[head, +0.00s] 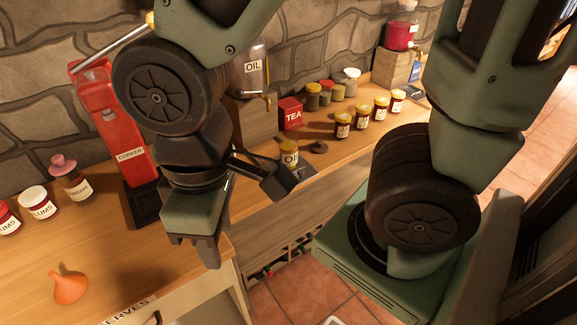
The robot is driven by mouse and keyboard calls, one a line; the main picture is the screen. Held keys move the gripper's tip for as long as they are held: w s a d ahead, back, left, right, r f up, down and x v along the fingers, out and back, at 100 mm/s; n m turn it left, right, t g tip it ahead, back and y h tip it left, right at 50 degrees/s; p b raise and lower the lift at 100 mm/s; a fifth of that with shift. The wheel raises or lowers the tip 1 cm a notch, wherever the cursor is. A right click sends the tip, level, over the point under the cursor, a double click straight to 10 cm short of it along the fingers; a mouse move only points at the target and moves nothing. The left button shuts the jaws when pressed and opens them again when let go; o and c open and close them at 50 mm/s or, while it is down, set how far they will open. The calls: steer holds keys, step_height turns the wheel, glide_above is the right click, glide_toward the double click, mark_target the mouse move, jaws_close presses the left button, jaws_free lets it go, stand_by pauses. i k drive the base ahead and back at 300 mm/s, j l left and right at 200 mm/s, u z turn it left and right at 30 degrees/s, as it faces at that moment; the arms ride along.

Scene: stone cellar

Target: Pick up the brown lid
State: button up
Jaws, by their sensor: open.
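A small dark brown lid (319,147) with a raised middle lies on the wooden counter, right of and in front of the red TEA tin. It is fully visible and nothing touches it from above. My gripper (194,243) points down near the counter's front edge, left of and nearer than the lid. It is open, and I see nothing between its fingers.
The red TEA tin (291,114) and several jars (343,125) stand around the lid. A tall red corker (113,125) is left of my arm. An orange funnel (70,287) lies at the lower left. The left counter's middle is mostly clear.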

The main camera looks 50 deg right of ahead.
mark_target(319, 147)
steer(key=z, duration=1.35)
steer(key=l+u, duration=0.1)
steer(key=u, duration=0.5)
steer(key=i+l+u, duration=0.15)
steer(key=l+u, duration=0.25)
steer(key=l, duration=0.15)
steer(key=l+u, duration=0.35)
steer(key=l, duration=0.25)
steer(key=l+u, duration=0.15)
steer(key=l, duration=1.4)
steer(key=i, duration=0.05)
